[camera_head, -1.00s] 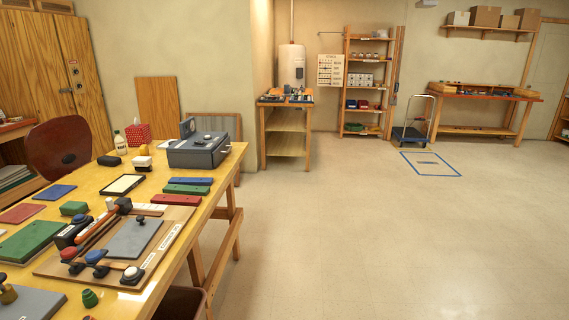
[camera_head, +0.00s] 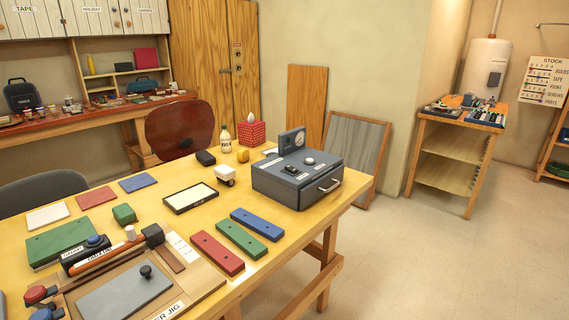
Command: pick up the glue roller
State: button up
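I cannot tell for certain which item is the glue roller. A small white item with dark wheel-like parts (camera_head: 225,176) stands on the yellow workbench (camera_head: 180,228), left of the grey box, and may be it. A small yellow item (camera_head: 243,155) lies just behind it. A white bottle (camera_head: 225,139) with a label stands farther back, beside a red tissue box (camera_head: 252,132). My gripper is not in view.
The grey drawer box (camera_head: 298,178) stands at the bench's right end. A framed white pad (camera_head: 190,197), coloured bars (camera_head: 216,252) and a jig board (camera_head: 125,290) crowd the bench. A red-brown chair (camera_head: 180,128) stands behind it. The floor to the right is clear.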

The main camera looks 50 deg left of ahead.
aim_at(225, 174)
jog(key=i+u, duration=0.3)
jog(key=i, duration=0.25)
jog(key=i+l+u, duration=0.35)
jog(key=i, duration=0.15)
jog(key=i+l+u, duration=0.3)
jog(key=i, duration=0.2)
jog(key=j, duration=0.1)
